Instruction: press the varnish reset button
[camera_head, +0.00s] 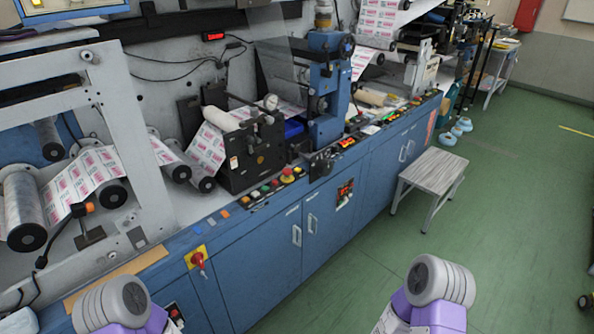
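No button can be read as the varnish reset; the labels are too small. A button row (268,187) with red, green and yellow caps and a larger red mushroom button (287,175) lies on the blue cabinet's top edge, in front of the black unit. More small coloured buttons (378,121) line the edge farther right. Grey and purple parts of my two arms show at the bottom left and bottom right. Neither gripper's fingers are in view.
The blue cabinet (275,243) runs along the machine, with a red rotary switch (198,261) on a yellow plate. A grey stool (432,174) stands against it at the right. The green floor (520,230) is clear in front and to the right.

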